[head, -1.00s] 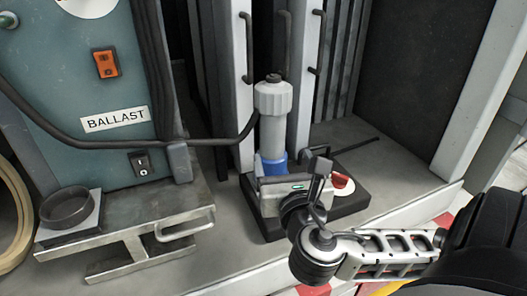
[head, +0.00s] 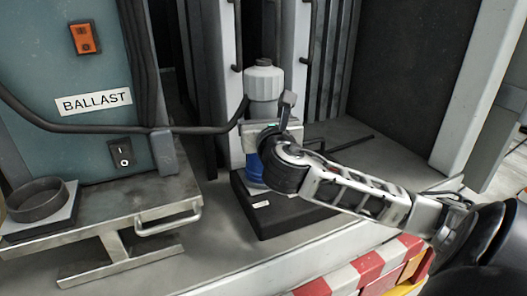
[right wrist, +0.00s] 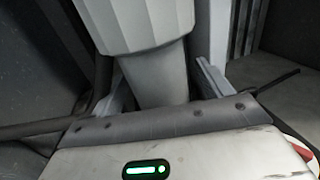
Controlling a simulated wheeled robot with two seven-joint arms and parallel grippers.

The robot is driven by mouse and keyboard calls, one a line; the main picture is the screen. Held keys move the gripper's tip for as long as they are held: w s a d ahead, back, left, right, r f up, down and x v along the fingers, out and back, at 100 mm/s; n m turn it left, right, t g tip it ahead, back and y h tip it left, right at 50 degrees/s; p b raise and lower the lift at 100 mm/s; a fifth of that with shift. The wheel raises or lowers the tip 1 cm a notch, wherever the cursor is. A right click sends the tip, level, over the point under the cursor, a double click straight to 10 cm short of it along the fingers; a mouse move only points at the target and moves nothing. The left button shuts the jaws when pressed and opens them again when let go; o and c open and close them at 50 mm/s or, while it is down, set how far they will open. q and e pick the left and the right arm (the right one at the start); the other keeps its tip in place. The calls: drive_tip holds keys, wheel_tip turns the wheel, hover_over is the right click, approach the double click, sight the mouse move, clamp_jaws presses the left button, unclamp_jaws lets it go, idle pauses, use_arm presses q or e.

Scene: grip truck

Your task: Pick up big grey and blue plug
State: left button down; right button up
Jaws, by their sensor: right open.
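The big plug (head: 264,82) stands upright, with a ribbed light grey top and a blue lower part. My right gripper (head: 270,132) is in front of its middle, and my wrist hides part of the blue section. In the right wrist view, the plug's grey body (right wrist: 158,75) lies between the two open fingers of my right gripper (right wrist: 160,88). A small gap shows on each side, wider at the right. My left gripper is not in view.
The plug stands on a black base (head: 262,222). White upright posts with handles stand close behind. A metal step (head: 130,215) with a dark round dish (head: 38,200) is at the left.

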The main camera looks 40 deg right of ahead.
drive_tip(key=shift+x, duration=0.85)
clamp_jaws()
drive_tip(key=shift+r, duration=0.1)
drive_tip(key=shift+r, duration=0.1)
